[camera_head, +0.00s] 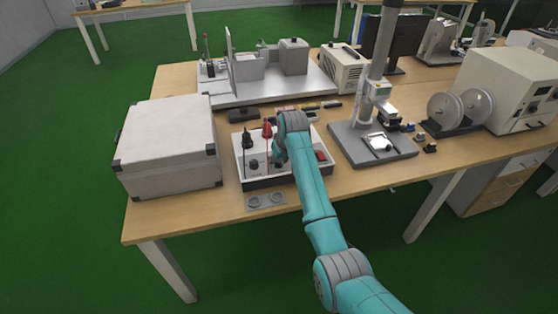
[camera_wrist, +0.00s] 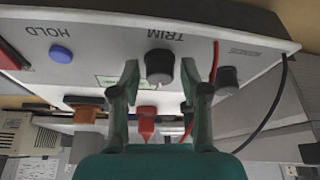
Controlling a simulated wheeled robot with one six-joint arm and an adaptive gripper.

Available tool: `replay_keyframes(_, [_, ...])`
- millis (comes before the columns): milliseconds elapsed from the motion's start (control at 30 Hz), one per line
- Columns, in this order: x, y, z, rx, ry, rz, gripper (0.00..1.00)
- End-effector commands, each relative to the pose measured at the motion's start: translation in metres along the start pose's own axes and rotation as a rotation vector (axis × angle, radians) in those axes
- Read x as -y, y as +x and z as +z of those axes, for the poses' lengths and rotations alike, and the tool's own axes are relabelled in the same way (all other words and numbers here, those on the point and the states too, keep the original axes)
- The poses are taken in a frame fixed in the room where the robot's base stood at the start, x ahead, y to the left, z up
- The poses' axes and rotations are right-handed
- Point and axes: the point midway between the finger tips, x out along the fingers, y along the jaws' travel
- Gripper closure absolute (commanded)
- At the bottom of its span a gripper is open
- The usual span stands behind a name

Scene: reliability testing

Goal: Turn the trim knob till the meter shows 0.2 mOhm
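The meter (camera_head: 262,183) is a white box near the table's front edge in the head view, partly hidden by my arm. In the wrist view, its panel appears upside down, and the black trim knob (camera_wrist: 159,63) sits by the TRIM lettering. My gripper (camera_wrist: 160,76) is open, one finger on each side of the trim knob with a visible gap on both sides. In the head view my gripper (camera_head: 279,157) is over the meter and hides the knob. A small greenish patch (camera_wrist: 113,81) shows behind the left finger; no reading is legible.
The panel also has a blue HOLD button (camera_wrist: 60,54) and another dark knob (camera_wrist: 228,76). A red probe (camera_head: 267,130) and a black probe (camera_head: 247,141) stand at the meter with their leads. A grey case (camera_head: 168,145) is left, a stand (camera_head: 372,145) right.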

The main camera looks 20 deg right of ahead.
Motion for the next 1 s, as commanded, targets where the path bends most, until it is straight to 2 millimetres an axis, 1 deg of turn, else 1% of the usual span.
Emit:
replay_keyframes(33, [0.0000, 0.0000, 0.0001, 0.000, 0.000, 0.000, 0.75])
replay_keyframes(133, [0.0000, 0.0000, 0.0002, 0.000, 0.000, 0.000, 1.00])
replay_keyframes(367, [-0.0009, 0.0000, 0.0002, 0.001, -0.029, -0.012, 1.00])
replay_keyframes(800, [-0.0029, 0.0003, 0.0000, 0.002, -0.374, -0.156, 1.00])
replay_keyframes(1000, [-0.0022, 0.0009, 0.0005, 0.002, -0.435, -0.181, 1.00])
